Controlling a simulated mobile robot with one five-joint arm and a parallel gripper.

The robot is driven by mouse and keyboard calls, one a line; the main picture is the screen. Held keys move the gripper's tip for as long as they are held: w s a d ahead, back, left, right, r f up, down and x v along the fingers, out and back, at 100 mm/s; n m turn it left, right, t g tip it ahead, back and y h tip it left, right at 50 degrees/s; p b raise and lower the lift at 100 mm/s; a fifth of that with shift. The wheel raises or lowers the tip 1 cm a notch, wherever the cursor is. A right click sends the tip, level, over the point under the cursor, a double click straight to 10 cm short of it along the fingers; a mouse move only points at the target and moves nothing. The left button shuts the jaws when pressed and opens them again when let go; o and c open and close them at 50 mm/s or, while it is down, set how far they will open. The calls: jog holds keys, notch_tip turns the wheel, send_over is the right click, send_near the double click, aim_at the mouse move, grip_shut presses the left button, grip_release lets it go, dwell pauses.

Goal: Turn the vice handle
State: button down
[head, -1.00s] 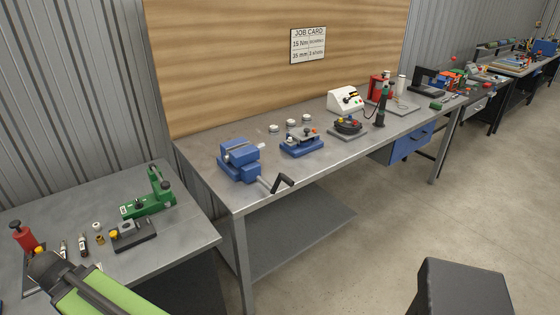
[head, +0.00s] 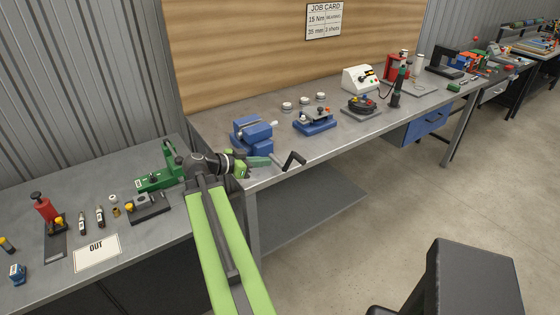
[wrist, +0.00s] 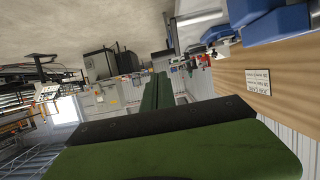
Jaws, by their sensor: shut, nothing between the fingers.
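The blue vice (head: 252,134) is bolted near the left end of the middle bench. Its black crank handle (head: 293,160) sticks out past the front edge on the right of the vice. My gripper (head: 268,161) is shut and empty, in front of the vice body, with its green fingers pointing right towards the crank. It hides part of the vice's front and screw. I cannot tell if it touches the handle. In the wrist view the green fingers (wrist: 157,92) lie together, and blue vice parts (wrist: 275,22) show at the upper right; the handle is not clear there.
A blue fixture (head: 316,121) stands right of the vice, with round metal pieces (head: 304,100) behind. The left bench holds a green press (head: 160,178), small parts and an OUT card (head: 97,253). A dark stool (head: 472,285) stands on the floor at right.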

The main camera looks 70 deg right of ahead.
aim_at(298, 160)
jog(key=b+x, duration=0.4)
jog(key=x, duration=0.8)
jog(key=shift+w+a+f, duration=0.1)
jog(key=shift+f, duration=0.05)
jog(key=shift+s+d+f, duration=0.1)
jog(key=shift+s+d, duration=0.2)
jog(key=shift+d, duration=0.15)
